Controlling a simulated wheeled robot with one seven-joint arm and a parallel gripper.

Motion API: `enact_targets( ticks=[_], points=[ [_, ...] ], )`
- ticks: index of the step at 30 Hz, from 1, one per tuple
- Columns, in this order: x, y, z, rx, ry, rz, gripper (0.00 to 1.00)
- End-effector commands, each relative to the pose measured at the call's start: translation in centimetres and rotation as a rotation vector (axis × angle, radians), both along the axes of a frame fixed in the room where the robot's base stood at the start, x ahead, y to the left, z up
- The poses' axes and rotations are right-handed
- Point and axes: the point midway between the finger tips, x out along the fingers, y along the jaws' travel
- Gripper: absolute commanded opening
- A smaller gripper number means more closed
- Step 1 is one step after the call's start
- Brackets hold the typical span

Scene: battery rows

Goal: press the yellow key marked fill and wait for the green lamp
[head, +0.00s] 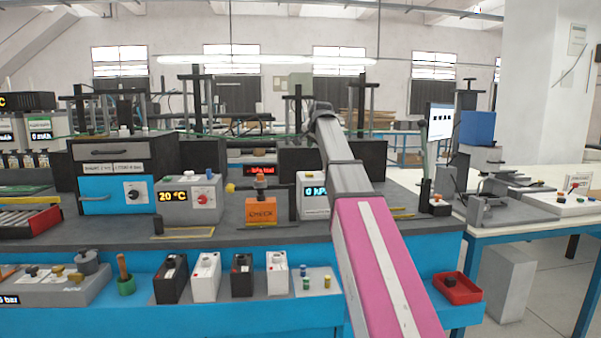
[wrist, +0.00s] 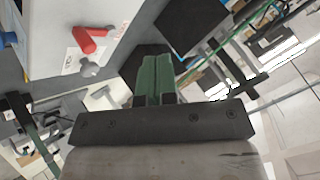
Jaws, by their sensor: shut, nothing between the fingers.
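No key with a readable "fill" mark shows in either view. In the head view a small yellow piece (head: 230,187) sits on the bench left of the orange box. A small yellow cylinder (head: 327,282) stands on the front shelf beside a green one (head: 306,284). I cannot tell whether any of these is the key or the lamp, and no lit green lamp is clear. My gripper (wrist: 156,62) shows in the wrist view with its green fingers shut and empty. In the head view my pink and grey arm reaches over the bench, and the fingers cannot be made out.
On the bench stand the orange box (head: 262,211), a "20 °C" box (head: 172,212) and a blue-fronted oven (head: 113,195). Battery blocks (head: 206,280) line the front shelf. A red tray (head: 457,289) lies at right.

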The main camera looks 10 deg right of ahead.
Motion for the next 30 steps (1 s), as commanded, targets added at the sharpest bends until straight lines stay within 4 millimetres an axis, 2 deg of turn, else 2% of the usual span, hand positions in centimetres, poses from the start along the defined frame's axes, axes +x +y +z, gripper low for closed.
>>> enact_targets(
  ticks=[17, 23, 30],
  points=[
    [0.0, 0.0, -0.2, 0.000, 0.000, 0.000, 0.00],
    [-0.1, 0.0, -1.5, 0.000, 0.002, 0.001, 0.00],
    [-0.1, 0.0, -4.2, 0.000, 0.002, 0.001, 0.00]
  ],
)
